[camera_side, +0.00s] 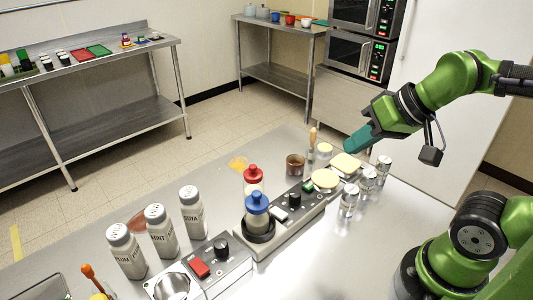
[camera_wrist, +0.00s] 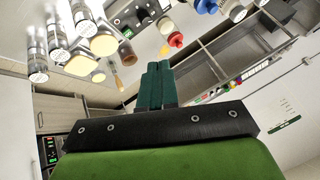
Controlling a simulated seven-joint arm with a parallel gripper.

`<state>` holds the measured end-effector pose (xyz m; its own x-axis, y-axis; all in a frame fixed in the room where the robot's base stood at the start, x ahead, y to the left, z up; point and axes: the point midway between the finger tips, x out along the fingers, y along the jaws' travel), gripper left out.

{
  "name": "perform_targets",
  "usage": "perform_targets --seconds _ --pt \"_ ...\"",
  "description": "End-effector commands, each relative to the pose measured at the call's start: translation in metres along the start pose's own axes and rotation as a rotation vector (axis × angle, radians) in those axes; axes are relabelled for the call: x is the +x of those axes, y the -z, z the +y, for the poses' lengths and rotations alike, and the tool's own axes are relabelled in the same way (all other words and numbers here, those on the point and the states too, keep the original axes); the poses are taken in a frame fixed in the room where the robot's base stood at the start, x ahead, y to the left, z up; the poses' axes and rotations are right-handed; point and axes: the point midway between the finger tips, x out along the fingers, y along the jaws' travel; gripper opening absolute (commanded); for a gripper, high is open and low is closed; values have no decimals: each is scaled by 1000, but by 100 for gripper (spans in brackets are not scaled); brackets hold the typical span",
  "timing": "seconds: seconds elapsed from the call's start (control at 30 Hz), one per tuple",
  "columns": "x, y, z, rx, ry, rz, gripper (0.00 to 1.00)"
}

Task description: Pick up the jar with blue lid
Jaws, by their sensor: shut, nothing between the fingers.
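The jar with the blue lid (camera_side: 257,212) stands upright on the grey appliance in the side view, in front of a jar with a red lid (camera_side: 253,178). A blue lid shows at the top edge of the wrist view (camera_wrist: 207,6), with its body partly cut off. My gripper (camera_side: 357,144) has teal fingers, shut and empty, in the air to the right of the blue-lid jar and above the far end of the counter. The closed fingers also show in the wrist view (camera_wrist: 158,66). My gripper is well apart from the jar.
White labelled shakers (camera_side: 162,232) stand left of the jar. A brown cup (camera_side: 295,165), pale round items (camera_side: 325,180) and clear shakers (camera_side: 349,200) stand to its right. A red-switch appliance (camera_side: 215,265) is in front. Bare counter (camera_side: 330,255) lies at front right.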

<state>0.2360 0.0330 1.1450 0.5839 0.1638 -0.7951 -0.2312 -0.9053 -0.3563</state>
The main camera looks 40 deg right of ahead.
Motion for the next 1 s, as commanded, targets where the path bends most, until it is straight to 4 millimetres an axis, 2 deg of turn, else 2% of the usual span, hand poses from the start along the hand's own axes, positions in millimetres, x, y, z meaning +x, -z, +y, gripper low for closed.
perform_targets --seconds 0.23,0.8,1.0 --pt "0 0 0 0 0 0 2" --pt "0 0 0 0 0 0 89" --pt "0 0 0 0 0 0 89"
